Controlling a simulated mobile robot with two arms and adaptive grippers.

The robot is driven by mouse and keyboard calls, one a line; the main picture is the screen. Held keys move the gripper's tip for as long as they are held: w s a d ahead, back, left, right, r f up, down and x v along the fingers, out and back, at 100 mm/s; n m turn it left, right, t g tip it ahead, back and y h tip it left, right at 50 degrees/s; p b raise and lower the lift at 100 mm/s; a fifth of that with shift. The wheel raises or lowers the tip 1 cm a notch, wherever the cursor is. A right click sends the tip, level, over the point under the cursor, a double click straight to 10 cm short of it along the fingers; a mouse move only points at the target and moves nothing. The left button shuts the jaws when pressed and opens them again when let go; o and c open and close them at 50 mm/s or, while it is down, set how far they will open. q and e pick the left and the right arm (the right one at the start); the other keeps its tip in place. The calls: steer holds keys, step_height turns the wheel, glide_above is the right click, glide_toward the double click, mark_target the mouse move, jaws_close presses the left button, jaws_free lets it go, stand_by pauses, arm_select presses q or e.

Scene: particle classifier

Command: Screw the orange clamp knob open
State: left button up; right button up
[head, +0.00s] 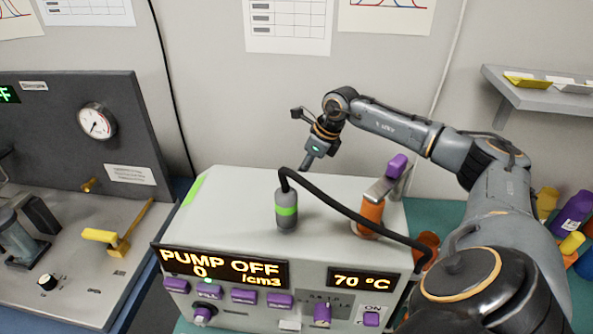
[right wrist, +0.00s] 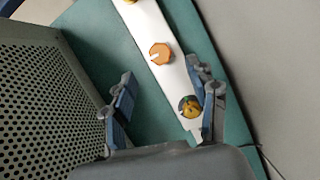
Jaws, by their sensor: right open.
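The orange clamp knob (right wrist: 160,54), with a pale notch on its face, sits on a long white bar (right wrist: 168,80) in the right wrist view. My right gripper (right wrist: 167,88) is open and empty. Its fingers stand apart on both sides of the bar, and the knob shows beyond the fingertips, apart from them. A round brass-yellow part (right wrist: 190,106) on the bar is close beside the right-hand finger; I cannot tell if they touch. In the head view my right gripper (head: 307,162) points down behind the grey machine (head: 240,200). That view does not show the knob. My left gripper is not in view.
A perforated grey wall (right wrist: 45,110) stands left of the gripper, with a green surface (right wrist: 85,35) beside it. On the machine stand a grey-green probe (head: 286,212) with a black hose and an orange cylinder (head: 370,215). A shelf (head: 540,95) hangs at right.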

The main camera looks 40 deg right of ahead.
steer(key=v, duration=0.5)
steer(key=shift+r, duration=0.1)
stand_by(0.4)
